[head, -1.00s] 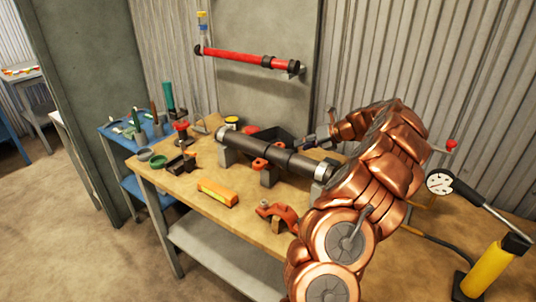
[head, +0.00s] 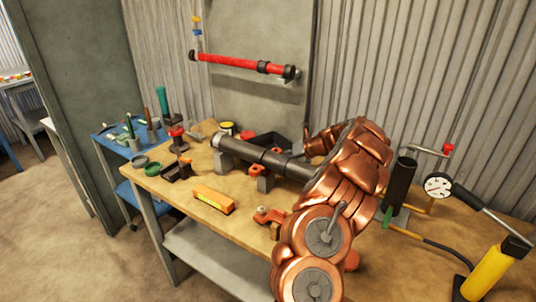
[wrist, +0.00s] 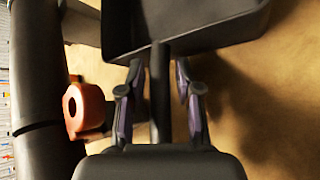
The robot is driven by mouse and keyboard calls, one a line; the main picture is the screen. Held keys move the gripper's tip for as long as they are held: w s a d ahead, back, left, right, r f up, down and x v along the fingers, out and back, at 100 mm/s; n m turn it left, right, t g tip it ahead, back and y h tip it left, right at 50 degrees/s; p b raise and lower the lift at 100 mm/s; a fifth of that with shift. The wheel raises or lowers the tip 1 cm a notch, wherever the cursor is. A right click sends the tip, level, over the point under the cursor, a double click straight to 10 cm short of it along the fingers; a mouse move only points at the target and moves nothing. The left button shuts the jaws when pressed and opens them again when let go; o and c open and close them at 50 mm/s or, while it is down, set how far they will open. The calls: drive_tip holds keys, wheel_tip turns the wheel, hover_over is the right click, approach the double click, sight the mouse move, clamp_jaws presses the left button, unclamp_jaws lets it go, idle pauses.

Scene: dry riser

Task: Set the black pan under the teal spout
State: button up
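The black pan (head: 272,138) is a dark rectangular tray on the workbench, behind the long grey pipe. In the wrist view the pan (wrist: 190,38) is at the top, and its straight handle (wrist: 160,100) points toward my gripper. My gripper (wrist: 159,68) is open, with one finger on each side of the handle and a gap on both sides. In the head view my arm mostly hides the gripper. A small green part (head: 387,217) shows at the foot of a dark upright cylinder; I cannot tell whether it is the teal spout.
The grey pipe (head: 240,147) lies on supports close beside the pan. An orange level (head: 213,200) and red fittings (head: 268,214) are on the bench (head: 240,225). The dark cylinder (head: 400,184), a gauge (head: 438,187) and a yellow pump (head: 488,268) stand at right.

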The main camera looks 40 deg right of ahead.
drive_tip(key=shift+f, duration=0.1)
drive_tip(key=shift+c, duration=0.2)
clamp_jaws()
idle(0.4)
